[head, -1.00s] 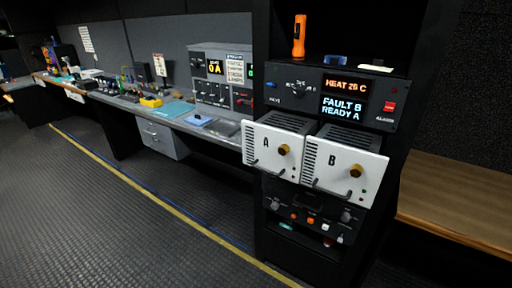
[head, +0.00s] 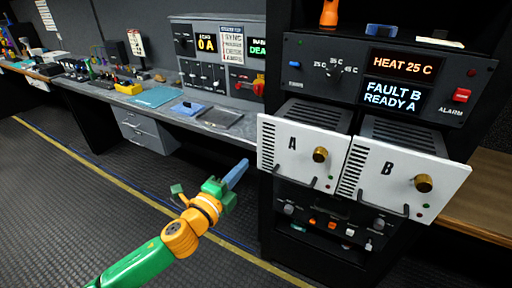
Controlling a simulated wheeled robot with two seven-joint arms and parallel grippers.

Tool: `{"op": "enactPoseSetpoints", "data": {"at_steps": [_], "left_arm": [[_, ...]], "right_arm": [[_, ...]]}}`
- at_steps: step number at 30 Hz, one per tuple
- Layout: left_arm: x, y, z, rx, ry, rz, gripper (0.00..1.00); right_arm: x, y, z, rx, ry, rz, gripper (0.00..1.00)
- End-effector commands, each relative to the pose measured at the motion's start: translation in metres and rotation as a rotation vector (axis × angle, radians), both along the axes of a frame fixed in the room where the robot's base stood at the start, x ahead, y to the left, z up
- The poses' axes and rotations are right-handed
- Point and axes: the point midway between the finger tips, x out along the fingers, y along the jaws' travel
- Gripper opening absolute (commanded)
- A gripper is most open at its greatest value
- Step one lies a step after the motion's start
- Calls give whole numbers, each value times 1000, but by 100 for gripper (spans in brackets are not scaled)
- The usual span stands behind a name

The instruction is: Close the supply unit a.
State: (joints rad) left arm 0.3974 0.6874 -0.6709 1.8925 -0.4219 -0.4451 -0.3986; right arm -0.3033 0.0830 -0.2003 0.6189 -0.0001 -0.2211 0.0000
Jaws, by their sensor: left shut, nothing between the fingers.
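Supply unit A (head: 283,150) is a white-fronted drawer unit marked "A" in the black rack. It stands pulled out from the rack, with its vented top showing, a brass knob and a dark handle on its front. Unit B (head: 370,177) beside it on the right also stands out. My left gripper (head: 240,168), on a green and orange arm, is shut and empty. In the picture it is just left of unit A's front, and I see no contact. My right gripper is not in view.
Above the units, a panel (head: 331,87) reads "HEAT 25 C" and "FAULT B READY A", with a red alarm switch (head: 462,95). A lower panel (head: 325,218) has knobs and buttons. A long workbench (head: 90,84) runs along the left. The floor before it is clear.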

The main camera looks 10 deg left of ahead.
Motion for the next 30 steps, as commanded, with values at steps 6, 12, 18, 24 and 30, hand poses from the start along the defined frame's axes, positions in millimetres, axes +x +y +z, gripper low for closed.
{"op": "enactPoseSetpoints", "data": {"at_steps": [6,12,18,24,30], "left_arm": [[44,-15,2,-1,-1,0,0],[69,-23,0,-2,1,0,0],[75,-25,-1,-1,1,-1,0],[75,-25,-1,0,2,-1,0],[75,-25,-1,-1,3,0,0]], "right_arm": [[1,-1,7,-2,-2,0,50],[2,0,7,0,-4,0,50],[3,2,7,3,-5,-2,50],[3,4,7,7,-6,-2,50],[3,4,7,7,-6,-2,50]]}}
